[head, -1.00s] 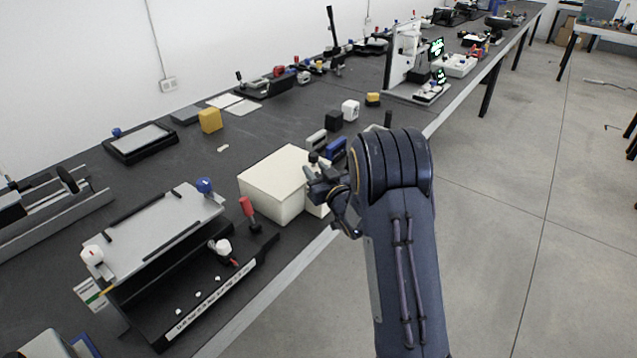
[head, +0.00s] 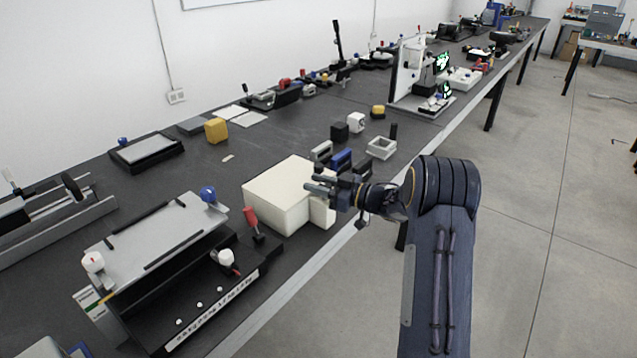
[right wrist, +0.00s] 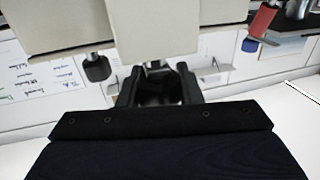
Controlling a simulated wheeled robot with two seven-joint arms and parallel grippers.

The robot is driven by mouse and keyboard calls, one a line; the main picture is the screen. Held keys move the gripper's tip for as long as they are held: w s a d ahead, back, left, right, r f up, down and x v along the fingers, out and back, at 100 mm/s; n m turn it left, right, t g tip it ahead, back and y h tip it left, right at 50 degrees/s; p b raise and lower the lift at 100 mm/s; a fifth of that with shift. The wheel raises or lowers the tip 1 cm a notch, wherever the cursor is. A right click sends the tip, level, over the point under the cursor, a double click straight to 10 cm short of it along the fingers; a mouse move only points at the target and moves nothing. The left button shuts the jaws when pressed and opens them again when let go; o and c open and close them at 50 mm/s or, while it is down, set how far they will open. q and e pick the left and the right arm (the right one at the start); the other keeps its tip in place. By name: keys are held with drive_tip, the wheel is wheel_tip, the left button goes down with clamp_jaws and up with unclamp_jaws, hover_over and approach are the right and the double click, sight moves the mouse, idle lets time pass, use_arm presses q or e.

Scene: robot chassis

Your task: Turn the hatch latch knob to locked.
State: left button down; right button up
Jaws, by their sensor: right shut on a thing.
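A cream box (head: 285,190) with a smaller cream block (head: 322,212) at its right stands near the table's front edge. My right gripper (head: 318,186) reaches in from the right at the top of the small block. In the right wrist view, the gripper (right wrist: 158,82) is shut on what looks like a small dark knob on a stem from the cream block (right wrist: 155,28). The fingers hide most of that knob, so its turn angle cannot be read. Another dark knob (right wrist: 97,68) sticks out of the cream body beside it. My left gripper is out of view.
Left of the box is a device with a tilted grey plate (head: 160,243), a blue knob (head: 208,194) and a red-handled lever (head: 251,217). Behind the gripper stand a blue block (head: 341,160) and a grey square frame (head: 381,148). Open floor lies right of the table.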

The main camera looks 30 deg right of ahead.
drive_tip(key=shift+r, duration=0.15)
idle(0.3)
drive_tip(key=o, duration=1)
drive_tip(key=shift+c, duration=0.2)
drive_tip(key=v, duration=0.7)
drive_tip(key=shift+s+d, duration=0.3)
